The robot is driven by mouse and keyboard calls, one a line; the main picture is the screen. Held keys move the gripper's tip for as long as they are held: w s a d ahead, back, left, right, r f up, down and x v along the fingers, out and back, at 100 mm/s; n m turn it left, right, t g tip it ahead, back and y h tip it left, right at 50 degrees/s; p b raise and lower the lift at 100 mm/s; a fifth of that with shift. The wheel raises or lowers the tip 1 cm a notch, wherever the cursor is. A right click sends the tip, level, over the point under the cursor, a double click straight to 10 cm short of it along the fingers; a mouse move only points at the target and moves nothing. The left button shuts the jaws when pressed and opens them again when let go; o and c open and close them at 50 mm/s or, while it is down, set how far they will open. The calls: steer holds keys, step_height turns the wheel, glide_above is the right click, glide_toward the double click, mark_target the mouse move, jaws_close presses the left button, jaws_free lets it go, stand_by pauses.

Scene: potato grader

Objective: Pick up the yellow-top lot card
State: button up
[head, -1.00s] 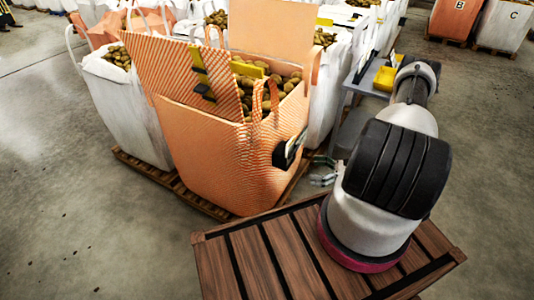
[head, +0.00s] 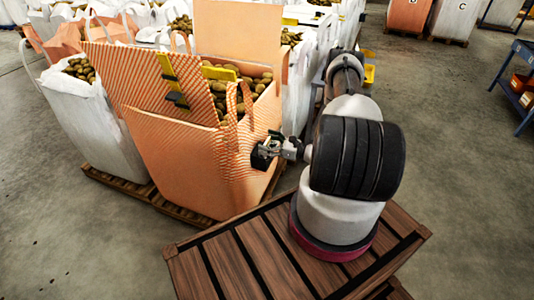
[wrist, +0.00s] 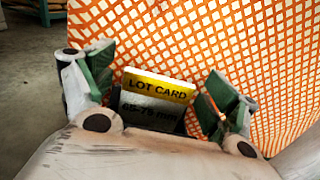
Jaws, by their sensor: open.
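The yellow-top lot card (wrist: 158,88) stands in a dark holder on the side of an orange mesh bag (wrist: 210,35). Its yellow strip reads "LOT CARD", with "65-75 mm" printed below. My gripper (wrist: 153,98) is open, with one green-padded finger on each side of the card and a gap to both. The card's lower part is hidden behind my gripper's body. In the head view my gripper (head: 278,147) is at the right face of the orange bag (head: 185,165), and it mostly covers the card and holder there.
The orange bag is full of potatoes (head: 235,95) and stands on a wooden pallet (head: 195,211). White bags (head: 105,130) crowd its left and back. A yellow tray (head: 369,74) is behind my arm. A blue cart (head: 522,85) stands far right; floor between is clear.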

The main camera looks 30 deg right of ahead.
steer(key=shift+c, duration=0.3)
steer(key=c, duration=1)
steer(key=shift+o, duration=0.2)
